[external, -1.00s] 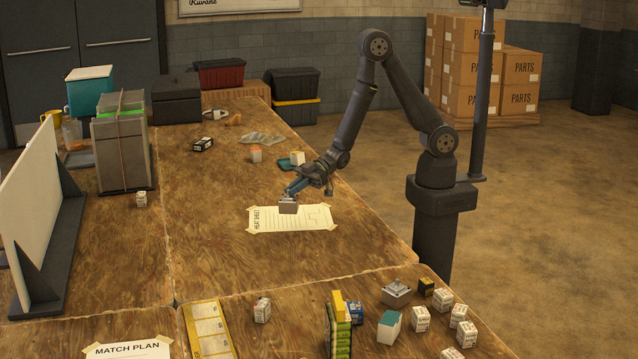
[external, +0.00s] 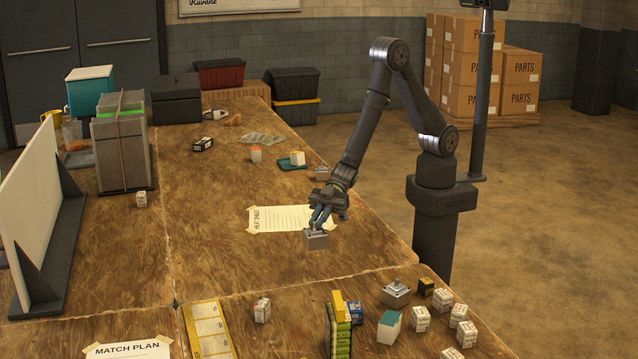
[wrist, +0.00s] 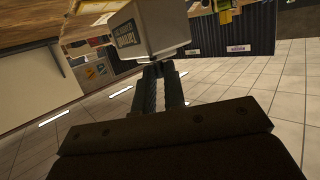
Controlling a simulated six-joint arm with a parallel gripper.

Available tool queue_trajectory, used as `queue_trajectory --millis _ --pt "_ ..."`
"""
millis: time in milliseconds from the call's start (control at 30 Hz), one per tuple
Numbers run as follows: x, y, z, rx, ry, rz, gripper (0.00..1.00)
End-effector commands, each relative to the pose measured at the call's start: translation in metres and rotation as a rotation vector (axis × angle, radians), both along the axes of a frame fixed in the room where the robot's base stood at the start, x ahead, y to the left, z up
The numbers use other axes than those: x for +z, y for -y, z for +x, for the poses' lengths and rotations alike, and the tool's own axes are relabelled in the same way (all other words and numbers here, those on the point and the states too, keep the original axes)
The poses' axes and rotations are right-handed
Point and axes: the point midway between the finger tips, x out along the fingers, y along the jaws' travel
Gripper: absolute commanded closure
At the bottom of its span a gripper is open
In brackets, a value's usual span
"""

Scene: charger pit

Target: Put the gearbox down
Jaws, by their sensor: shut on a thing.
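The gearbox (external: 316,241) is a small grey box in the external view, at the tips of my gripper (external: 320,222). My gripper is shut on it and points down. The gearbox appears just in front of the taped heat sheet (external: 270,219), near the right part of its front edge. I cannot tell how far it is above the wood. In the wrist view the grey gearbox (wrist: 157,27) shows dark lettering on one face, held at the ends of the fingers (wrist: 161,83).
A similar grey box (external: 397,294) stands on the front table (external: 285,318), among several small cartons. A yellow-green upright pack (external: 339,325) stands there too. A teal tray (external: 291,164) lies behind my gripper. Bare wood (external: 225,260) is free to the left.

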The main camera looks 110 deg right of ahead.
Motion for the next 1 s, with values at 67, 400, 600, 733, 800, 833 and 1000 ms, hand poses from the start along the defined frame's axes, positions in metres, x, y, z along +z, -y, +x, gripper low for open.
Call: queue_trajectory --millis 67,400,600,733,800,833,1000 --pt "-0.008 -0.015 -0.002 0.005 -0.001 0.001 1.0" --pt "-0.052 -0.086 -0.008 0.004 -0.001 0.001 1.0" --pt "-0.064 -0.108 -0.009 0.0 0.001 0.001 1.0" --pt "-0.068 -0.11 -0.009 0.0 0.0 0.001 1.0" --pt "-0.074 -0.11 -0.009 0.0 -0.001 0.001 1.0" --pt "-0.077 -0.11 -0.009 0.0 -0.001 0.001 1.0" --pt "-0.099 -0.11 -0.009 0.0 -0.001 0.001 1.0"
